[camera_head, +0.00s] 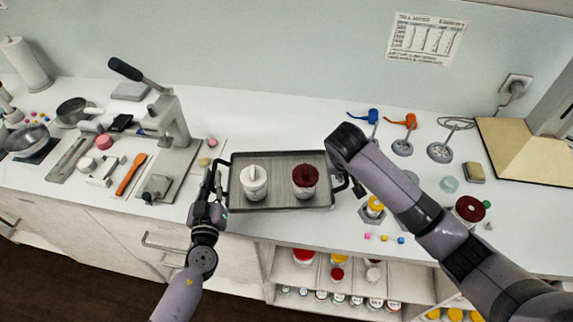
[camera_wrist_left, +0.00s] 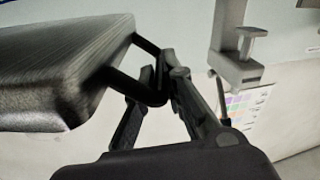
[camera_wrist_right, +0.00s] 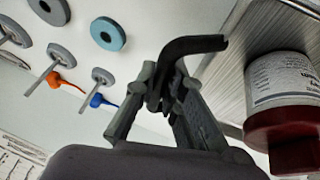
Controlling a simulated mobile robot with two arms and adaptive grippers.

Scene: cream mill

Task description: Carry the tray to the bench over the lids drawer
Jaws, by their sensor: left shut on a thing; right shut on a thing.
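The dark grey tray (camera_head: 278,206) is level in the middle of the head view, over the front part of the white bench (camera_head: 270,125). It bears a white-topped jar (camera_head: 254,187) and a jar with a dark red lid (camera_head: 305,177), both upright. The red-lidded jar also shows in the right wrist view (camera_wrist_right: 285,85). My left gripper (camera_head: 214,186) is shut on the tray's left handle (camera_wrist_left: 150,97). My right gripper (camera_wrist_right: 165,85) is shut on the right handle (camera_wrist_right: 195,44). I cannot tell whether the tray touches the bench. No drawer is identifiable as the lids drawer.
A lever press (camera_head: 170,115) stands left of the tray, with an orange-handled tool (camera_head: 131,175) and pans beyond. Open shelves with jars (camera_head: 339,262) are below the bench. A drawer handle (camera_head: 160,246) juts out at front left.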

